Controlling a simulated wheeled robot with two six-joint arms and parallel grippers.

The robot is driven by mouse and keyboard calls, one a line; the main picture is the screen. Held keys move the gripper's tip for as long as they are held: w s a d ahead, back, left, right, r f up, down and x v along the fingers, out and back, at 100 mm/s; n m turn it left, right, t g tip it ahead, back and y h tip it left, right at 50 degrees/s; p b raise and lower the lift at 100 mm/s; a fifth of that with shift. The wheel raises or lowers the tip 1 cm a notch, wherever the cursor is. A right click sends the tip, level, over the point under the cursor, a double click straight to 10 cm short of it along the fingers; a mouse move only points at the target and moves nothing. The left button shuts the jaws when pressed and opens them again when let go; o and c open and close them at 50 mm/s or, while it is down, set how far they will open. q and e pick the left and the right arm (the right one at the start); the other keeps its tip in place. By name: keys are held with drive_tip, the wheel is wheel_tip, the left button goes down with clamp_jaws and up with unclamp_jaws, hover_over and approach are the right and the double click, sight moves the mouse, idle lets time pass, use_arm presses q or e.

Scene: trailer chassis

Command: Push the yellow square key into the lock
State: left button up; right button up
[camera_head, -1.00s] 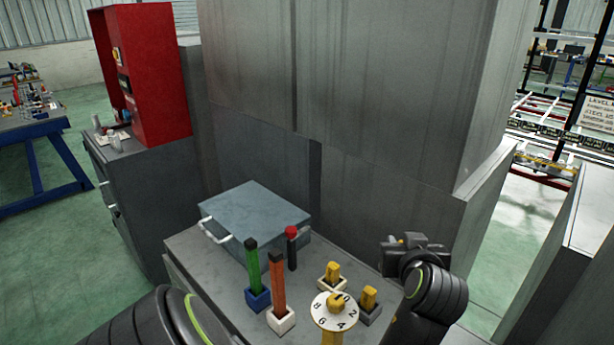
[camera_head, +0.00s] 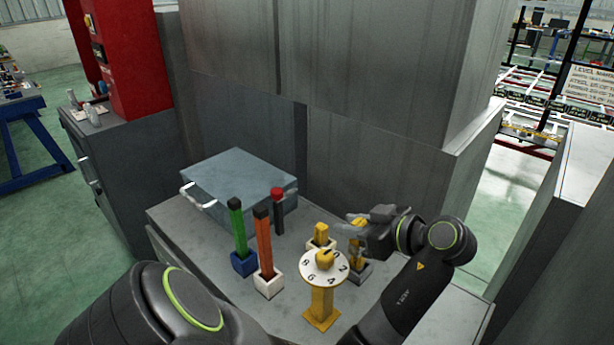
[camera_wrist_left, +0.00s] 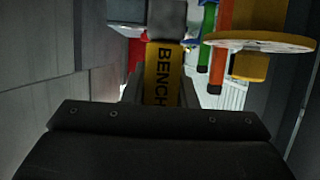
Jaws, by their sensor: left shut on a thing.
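A yellow key (camera_head: 355,250) stands at a dark grey socket (camera_head: 357,272) on the bench, partly hidden by my gripper. My left gripper (camera_head: 357,224) is shut on it from the right. In the left wrist view the held yellow piece (camera_wrist_left: 162,75) carries the letters BENCH. I cannot tell whether it still sits in the socket. Another yellow key (camera_head: 321,232) stands in a white socket (camera_head: 314,245) beside it. I cannot make out which part is the lock. My right gripper is not in view.
A yellow post with a white numbered dial (camera_head: 324,266) stands close in front of the gripper. Green (camera_head: 238,228) and orange (camera_head: 264,240) sticks stand left of it, a red-topped post (camera_head: 278,208) behind. A blue-grey case (camera_head: 238,183) lies at the back left.

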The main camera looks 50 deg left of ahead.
use_arm(q)
wheel_tip(320, 180, down, 13)
drive_tip(key=shift+r+p, duration=0.2)
drive_tip(key=shift+p, duration=0.4)
drive_tip(key=a, duration=0.1)
drive_tip(key=a+p, duration=0.1)
drive_tip(key=a, duration=0.1)
drive_tip(key=a+p, duration=0.1)
drive_tip(key=shift+s+a+r, duration=0.15)
drive_tip(key=shift+s+a, duration=0.05)
drive_tip(key=shift+s, duration=0.05)
drive_tip(key=shift+d+f+p, duration=0.1)
drive_tip(key=shift+f+p, duration=0.25)
drive_tip(key=shift+f, duration=0.5)
drive_tip(key=shift+d, duration=0.2)
drive_tip(key=shift+f, duration=0.2)
drive_tip(key=o, duration=1)
drive_tip(key=shift+r, duration=0.1)
